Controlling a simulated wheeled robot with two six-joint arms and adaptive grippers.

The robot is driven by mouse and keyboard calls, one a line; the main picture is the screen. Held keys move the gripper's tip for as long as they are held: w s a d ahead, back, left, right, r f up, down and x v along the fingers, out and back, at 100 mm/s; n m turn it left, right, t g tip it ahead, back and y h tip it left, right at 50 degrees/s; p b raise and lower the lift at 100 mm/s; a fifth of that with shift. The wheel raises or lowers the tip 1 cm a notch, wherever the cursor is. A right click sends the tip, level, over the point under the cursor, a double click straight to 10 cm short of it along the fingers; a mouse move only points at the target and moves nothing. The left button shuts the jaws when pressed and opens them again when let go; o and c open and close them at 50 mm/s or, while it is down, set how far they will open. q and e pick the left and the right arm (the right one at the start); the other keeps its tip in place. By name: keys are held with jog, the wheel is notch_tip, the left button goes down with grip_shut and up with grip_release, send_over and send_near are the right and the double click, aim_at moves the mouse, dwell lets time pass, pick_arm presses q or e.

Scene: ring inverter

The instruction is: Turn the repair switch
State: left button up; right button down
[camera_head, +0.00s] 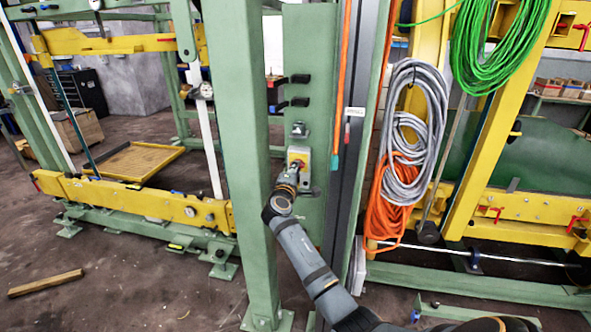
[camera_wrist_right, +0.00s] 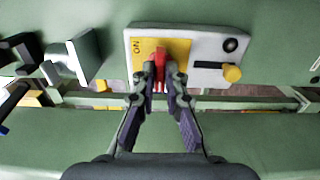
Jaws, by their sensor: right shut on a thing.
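The repair switch (camera_wrist_right: 204,50) is a pale box with a yellow plate marked ON and a red knob (camera_wrist_right: 160,62), seen close in the right wrist view. In the head view the switch (camera_head: 299,156) sits on the green panel, partly hidden by my right gripper. My right gripper (camera_wrist_right: 160,88) has its two fingers on either side of the red knob, shut on it. In the head view the right gripper (camera_head: 291,174) reaches up to the switch from below. My left gripper is not in view.
A green column (camera_head: 240,150) stands left of my right arm. Grey cable (camera_head: 420,110) and orange cable (camera_head: 383,205) hang on the right. Black handles (camera_head: 297,79) stick out above the switch. A wooden beam (camera_head: 46,283) lies on the floor at left.

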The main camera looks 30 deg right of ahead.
jog(key=shift+f, duration=0.1)
jog(key=c, duration=1.4)
grip_release()
jog(key=v, duration=1.2)
